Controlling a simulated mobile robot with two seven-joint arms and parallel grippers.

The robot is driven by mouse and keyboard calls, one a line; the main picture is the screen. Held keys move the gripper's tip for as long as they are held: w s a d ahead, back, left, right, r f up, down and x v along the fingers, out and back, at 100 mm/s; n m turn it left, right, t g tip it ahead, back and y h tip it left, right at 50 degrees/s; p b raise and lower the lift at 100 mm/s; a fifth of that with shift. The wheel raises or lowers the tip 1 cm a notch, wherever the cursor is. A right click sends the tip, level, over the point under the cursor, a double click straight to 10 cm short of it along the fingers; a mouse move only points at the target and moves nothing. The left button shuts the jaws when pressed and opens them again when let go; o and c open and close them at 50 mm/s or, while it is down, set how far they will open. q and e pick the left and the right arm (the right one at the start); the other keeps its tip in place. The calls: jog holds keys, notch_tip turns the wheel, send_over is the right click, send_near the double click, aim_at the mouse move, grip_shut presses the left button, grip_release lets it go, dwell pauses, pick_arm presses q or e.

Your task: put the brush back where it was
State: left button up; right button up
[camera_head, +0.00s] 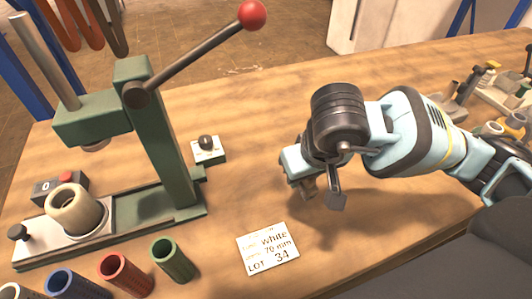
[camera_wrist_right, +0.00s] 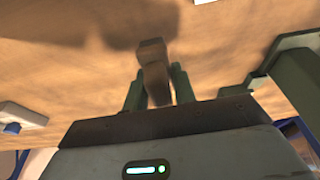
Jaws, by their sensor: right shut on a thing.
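My right gripper (camera_head: 303,180) reaches in from the right and hangs above the wooden table. In the right wrist view its two greenish fingers (camera_wrist_right: 157,85) are shut on a brown-grey piece that looks like the brush (camera_wrist_right: 153,70), which sticks out beyond the fingertips. In the head view only a small brown part of the brush (camera_head: 308,188) shows under the gripper; the rest is hidden. The brush appears to be above the table, with shadow below; contact cannot be told. My left gripper is not in view.
A green lever press (camera_head: 160,140) stands at left, its red-knobbed lever reaching right. A small knobbed box (camera_head: 208,150) is beside it. Green (camera_head: 174,260), red (camera_head: 125,275) and blue (camera_head: 75,286) cups stand in front. A lot card (camera_head: 267,248) lies mid-table. Several small items (camera_head: 505,100) crowd the right.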

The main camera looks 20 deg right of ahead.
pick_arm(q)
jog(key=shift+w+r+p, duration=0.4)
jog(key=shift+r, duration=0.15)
pick_arm(e)
send_over(264, 160)
jog(key=s, duration=0.2)
jog(key=shift+w+d+f, duration=0.15)
jog(key=shift+d+f, duration=0.05)
jog(key=shift+f, duration=0.35)
jog(key=shift+w+a, duration=0.1)
jog(key=shift+w, duration=0.15)
jog(key=shift+w+f, duration=0.15)
jog(key=shift+f, duration=0.15)
notch_tip(264, 160, down, 3)
jog(key=shift+r, duration=0.1)
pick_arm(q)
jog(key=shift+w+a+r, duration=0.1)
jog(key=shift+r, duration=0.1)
pick_arm(e)
jog(key=shift+f, duration=0.25)
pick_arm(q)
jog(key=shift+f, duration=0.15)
pick_arm(e)
jog(key=o, duration=1)
